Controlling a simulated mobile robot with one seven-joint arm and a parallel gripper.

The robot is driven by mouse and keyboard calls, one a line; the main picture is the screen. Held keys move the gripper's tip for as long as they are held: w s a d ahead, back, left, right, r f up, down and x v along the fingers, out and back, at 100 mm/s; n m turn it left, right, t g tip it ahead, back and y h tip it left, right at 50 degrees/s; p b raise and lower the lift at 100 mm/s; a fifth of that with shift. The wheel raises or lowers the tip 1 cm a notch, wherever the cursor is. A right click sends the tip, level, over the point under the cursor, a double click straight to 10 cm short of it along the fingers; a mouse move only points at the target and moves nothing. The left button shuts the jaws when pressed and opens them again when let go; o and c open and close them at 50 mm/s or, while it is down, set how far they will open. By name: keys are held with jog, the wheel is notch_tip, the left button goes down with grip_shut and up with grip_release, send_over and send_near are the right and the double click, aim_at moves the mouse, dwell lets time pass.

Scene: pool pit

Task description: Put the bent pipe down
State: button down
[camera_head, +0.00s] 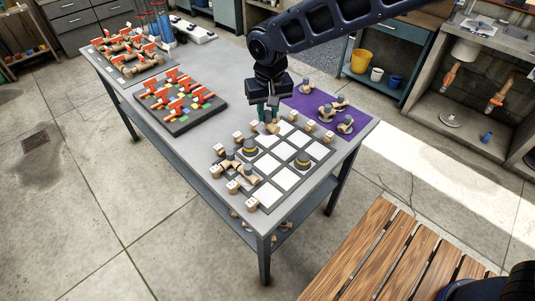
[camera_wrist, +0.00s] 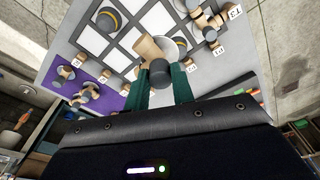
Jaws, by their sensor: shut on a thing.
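My gripper (camera_head: 268,113) is over the back part of the white-and-grey grid board (camera_head: 286,180). In the wrist view its green fingers (camera_wrist: 161,84) are shut on a bent pipe with a dark grey end (camera_wrist: 159,73) and a tan wooden arm. The same bent pipe (camera_head: 271,127) shows below the fingers in the head view. Whether it touches the board is unclear. Two dark caps with yellow bands, one at the left (camera_head: 249,147) and one at the right (camera_head: 302,161), stand on the grid. Tan and grey fittings (camera_head: 246,171) stand at its left side.
Small numbered wooden blocks (camera_head: 253,203) line the board's edges. A purple mat (camera_head: 307,99) with several fittings (camera_head: 345,125) lies behind to the right. A dark tray of red-handled valves (camera_head: 178,96) stands to the left. Bare grey tabletop (camera_head: 205,130) lies between tray and board.

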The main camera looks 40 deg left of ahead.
aim_at(269, 125)
notch_tip(269, 125, down, 16)
dwell(0.6)
jog(key=c, duration=1.2)
grip_release()
jog(key=shift+f, duration=0.15)
jog(key=r, duration=0.4)
jog(key=d+r, duration=0.1)
jog(key=r, duration=0.7)
jog(key=shift+s+d+r, duration=0.1)
jog(key=shift+s+d, duration=0.05)
jog(key=shift+s, duration=0.2)
